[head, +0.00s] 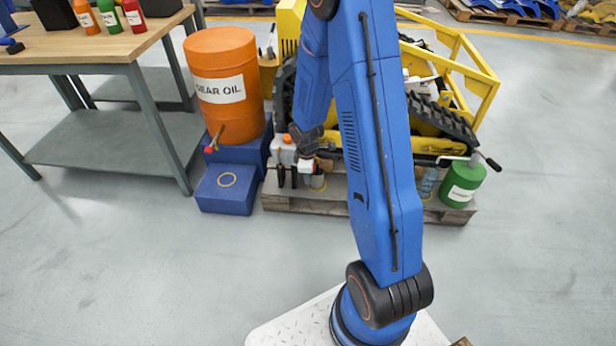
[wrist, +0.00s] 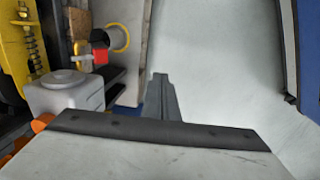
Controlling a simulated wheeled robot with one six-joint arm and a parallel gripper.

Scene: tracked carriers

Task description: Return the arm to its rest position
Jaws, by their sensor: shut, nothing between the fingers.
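My blue arm (head: 372,140) reaches up from its base and bends down over the near left part of the loaded pallet. My gripper (head: 288,180) is small at its end in the head view, beside a white container with an orange cap (head: 284,150). In the wrist view my gripper (wrist: 160,80) shows as a narrow dark grey shape, shut and empty, above pale floor. The white container (wrist: 66,92) is to its left there. Whether the gripper touches anything cannot be told.
An orange gear oil drum (head: 222,85) with a tap stands on blue blocks (head: 227,188). A yellow tracked carrier (head: 465,60) sits on a wooden pallet (head: 330,207), with a green can (head: 462,183) at its right. A workbench (head: 70,48) stands left. The right floor is clear.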

